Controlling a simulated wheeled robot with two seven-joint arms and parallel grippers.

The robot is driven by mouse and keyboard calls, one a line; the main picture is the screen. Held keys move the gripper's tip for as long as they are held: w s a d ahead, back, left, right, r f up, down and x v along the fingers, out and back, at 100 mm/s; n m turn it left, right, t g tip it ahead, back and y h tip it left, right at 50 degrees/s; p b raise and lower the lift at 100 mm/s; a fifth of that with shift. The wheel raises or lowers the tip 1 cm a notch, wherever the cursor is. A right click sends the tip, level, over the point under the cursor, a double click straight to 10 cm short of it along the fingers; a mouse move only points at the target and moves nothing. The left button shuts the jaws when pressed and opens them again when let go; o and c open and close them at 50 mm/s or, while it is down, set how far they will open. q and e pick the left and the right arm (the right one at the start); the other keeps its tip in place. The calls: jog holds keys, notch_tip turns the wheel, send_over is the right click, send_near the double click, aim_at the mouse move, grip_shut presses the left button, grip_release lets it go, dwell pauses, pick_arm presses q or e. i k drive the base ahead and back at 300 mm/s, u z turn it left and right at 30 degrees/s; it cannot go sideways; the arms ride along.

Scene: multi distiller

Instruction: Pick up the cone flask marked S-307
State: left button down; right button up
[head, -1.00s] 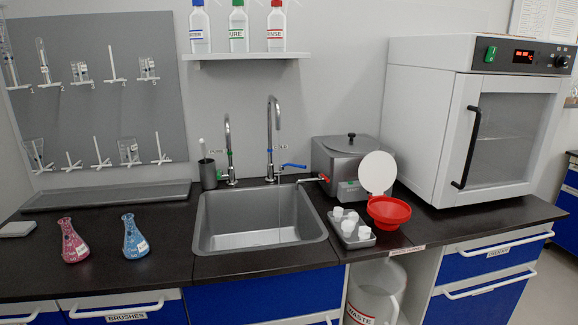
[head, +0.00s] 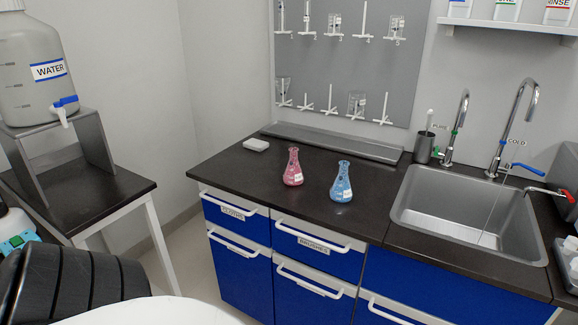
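Two cone flasks stand upright on the dark counter, left of the sink. One holds pink-red contents, the pink flask (head: 293,170); the other holds blue contents, the blue flask (head: 341,184), and stands just to its right. Each has a small white label, too small to read, so I cannot tell which is S-307. Neither gripper is in view.
The sink (head: 398,215) with taps is right of the flasks. A white pad (head: 256,145) lies at the counter's left end. A grey tray (head: 390,152) runs along the wall under the drying rack (head: 350,85). A water carboy (head: 30,95) stands on a side table at left.

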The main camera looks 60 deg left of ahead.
aim_at(294, 175)
jog(key=u, duration=1.35)
jog(key=k, duration=0.95)
jog(key=u, duration=0.95)
jog(key=i, duration=0.95)
jog(key=z, duration=0.55)
jog(key=i, duration=0.8)
jog(key=z, duration=0.75)
